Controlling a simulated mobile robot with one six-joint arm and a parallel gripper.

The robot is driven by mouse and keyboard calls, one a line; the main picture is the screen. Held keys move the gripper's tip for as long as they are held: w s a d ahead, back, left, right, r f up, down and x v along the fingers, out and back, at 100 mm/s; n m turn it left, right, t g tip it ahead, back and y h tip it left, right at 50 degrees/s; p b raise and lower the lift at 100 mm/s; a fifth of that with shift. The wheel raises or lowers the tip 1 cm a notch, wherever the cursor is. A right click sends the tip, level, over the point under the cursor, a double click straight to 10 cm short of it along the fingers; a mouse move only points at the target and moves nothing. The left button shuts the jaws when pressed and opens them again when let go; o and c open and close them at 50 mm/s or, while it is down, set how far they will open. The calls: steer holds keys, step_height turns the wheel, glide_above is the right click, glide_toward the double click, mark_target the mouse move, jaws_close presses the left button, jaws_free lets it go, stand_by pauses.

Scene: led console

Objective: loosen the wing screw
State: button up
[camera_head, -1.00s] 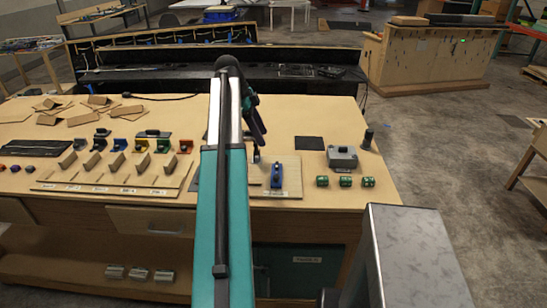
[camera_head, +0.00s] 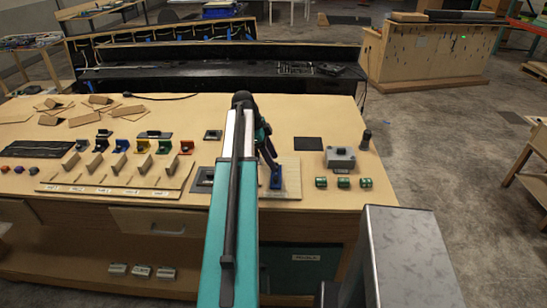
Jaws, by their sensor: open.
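A small blue part (camera_head: 276,179) stands on a light wooden board (camera_head: 292,170) near the front edge of the bench. It may be or carry the wing screw, but it is too small to tell. My gripper (camera_head: 273,165) is open and points down at the top of the blue part, partly covering it. I cannot tell whether they touch. My arm hides the left part of the board.
Three green blocks (camera_head: 343,183) and a grey box (camera_head: 341,158) lie to the right, with a dark cylinder (camera_head: 366,139) behind. A dark framed plate (camera_head: 205,178) is left of my arm. Coloured holders (camera_head: 140,146) and wooden blocks fill the left bench (camera_head: 320,118).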

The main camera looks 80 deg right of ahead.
steer(key=shift+x, duration=0.8)
steer(key=c, duration=1)
steer(key=shift+w+d+r, duration=0.1)
steer(key=shift+w+d, duration=0.05)
steer(key=shift+d, duration=0.25)
steer(key=shift+c, duration=0.2)
steer(key=shift+a, duration=0.3)
steer(key=shift+c, duration=0.2)
